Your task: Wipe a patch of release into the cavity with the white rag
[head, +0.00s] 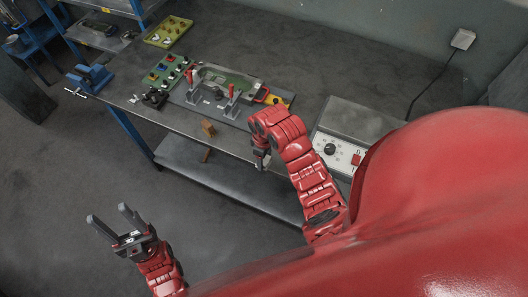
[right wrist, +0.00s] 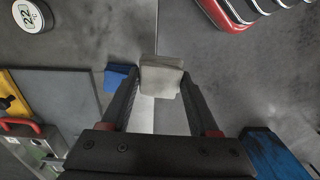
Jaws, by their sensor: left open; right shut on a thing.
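The mould fixture (head: 227,85) sits on the workbench in the head view, with a greenish plate and two red-handled clamps. Its cavity cannot be made out clearly. My right gripper (head: 262,163) is at the bench's front edge, to the right of and nearer than the fixture. In the right wrist view it is shut on a pale, off-white folded piece (right wrist: 161,78), which looks like the white rag. Part of the fixture (right wrist: 45,145) shows at the left there, apart from the held piece. My left gripper (head: 119,220) is open and empty over the floor, away from the bench.
A control box (head: 352,136) stands on the bench at the right. A brown block (head: 208,129) is near the front edge. A green tray with parts (head: 167,72) and a blue vise (head: 90,78) are left. A round disc marked 22 (right wrist: 33,16) shows in the wrist view.

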